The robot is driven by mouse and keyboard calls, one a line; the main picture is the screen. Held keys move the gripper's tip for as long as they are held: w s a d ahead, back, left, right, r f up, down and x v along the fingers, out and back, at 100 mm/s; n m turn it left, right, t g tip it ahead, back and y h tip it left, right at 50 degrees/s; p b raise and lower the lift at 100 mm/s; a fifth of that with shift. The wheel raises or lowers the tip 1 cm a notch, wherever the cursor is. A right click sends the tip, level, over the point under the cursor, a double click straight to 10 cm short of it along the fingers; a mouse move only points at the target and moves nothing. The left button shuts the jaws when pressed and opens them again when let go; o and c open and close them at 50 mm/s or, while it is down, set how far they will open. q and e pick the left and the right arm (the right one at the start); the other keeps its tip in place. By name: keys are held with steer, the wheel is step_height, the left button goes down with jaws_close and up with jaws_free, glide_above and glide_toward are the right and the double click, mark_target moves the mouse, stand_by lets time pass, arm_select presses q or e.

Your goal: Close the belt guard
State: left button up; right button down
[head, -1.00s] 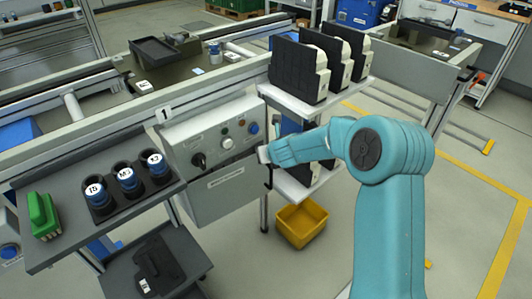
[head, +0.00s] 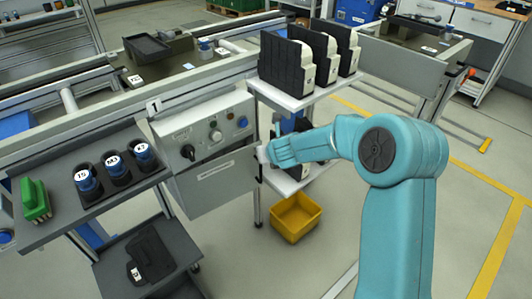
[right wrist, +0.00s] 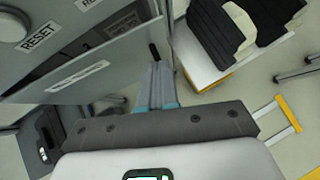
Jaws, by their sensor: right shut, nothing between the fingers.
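The belt guard appears to be the grey labelled panel (head: 217,180) under the control box. In the right wrist view the panel (right wrist: 55,88) stands out from the box, with a gap behind it showing a dark plate. A small dark handle-like piece (right wrist: 154,52) is at its free edge. My right gripper (head: 263,155) is beside the panel's right edge, shut and empty. In the right wrist view its fingertips (right wrist: 158,70) are close to the dark piece; I cannot tell whether they touch. My left gripper is not in view.
The control box (head: 205,135) has a knob and buttons. A shelf (head: 290,95) with black and white parts stands right of it, above a yellow bin (head: 295,217). A grey bench (head: 60,215) with blue-topped cylinders is at left. Floor at right is free.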

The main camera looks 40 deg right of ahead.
steer(key=d+p+v, duration=0.2)
steer(key=v, duration=0.5)
steer(key=a+m+t+y+b, duration=0.4)
steer(key=a+m+y, duration=0.5)
steer(key=a+m, duration=0.6)
steer(key=s+d+f+m+t+h+b, duration=0.25)
steer(key=d+f+m+b, duration=0.35)
steer(key=d+m, duration=0.3)
steer(key=s+d+f+m+t+h+b, duration=0.1)
steer(key=d+f+m+t+h+b, duration=0.3)
steer(key=d+m+b, duration=0.4)
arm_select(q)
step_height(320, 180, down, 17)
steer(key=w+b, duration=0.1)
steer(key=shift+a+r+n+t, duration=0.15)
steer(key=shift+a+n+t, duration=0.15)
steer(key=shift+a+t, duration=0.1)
arm_select(e)
steer(key=w+d+g, duration=0.1)
steer(key=w, duration=1.3)
steer(key=shift+f+m, duration=0.4)
